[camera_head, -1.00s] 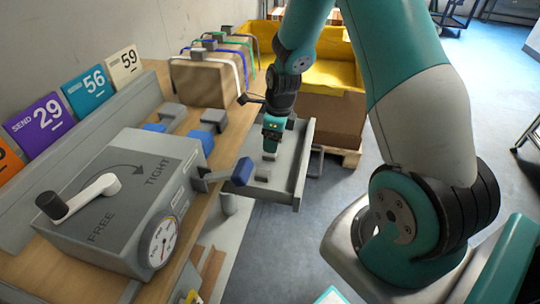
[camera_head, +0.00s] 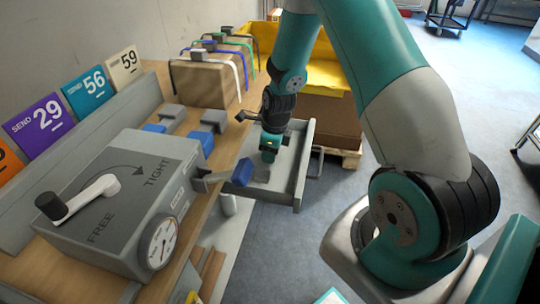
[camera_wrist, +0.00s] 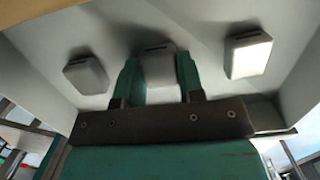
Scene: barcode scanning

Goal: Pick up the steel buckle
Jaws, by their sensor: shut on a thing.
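In the wrist view, three pale grey steel buckles sit in the grey tray: one on the left (camera_wrist: 86,73), one on the right (camera_wrist: 247,55), and a middle steel buckle (camera_wrist: 159,75) between my teal fingers. My gripper (camera_wrist: 160,80) is shut on the middle buckle. In the head view my gripper (camera_head: 268,156) reaches down into the tray (camera_head: 296,192). A grey buckle (camera_head: 262,174) shows just below and in front of it. The far side of the held buckle is hidden, and I cannot tell whether it is clear of the tray floor.
The tray's walls stand close around my gripper. A grey tensioner box (camera_head: 120,190) with a crank and gauge is at left, its blue-ended lever (camera_head: 242,172) near the tray. A strapped carton (camera_head: 205,82) and a yellow-lined bin (camera_head: 330,70) stand behind.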

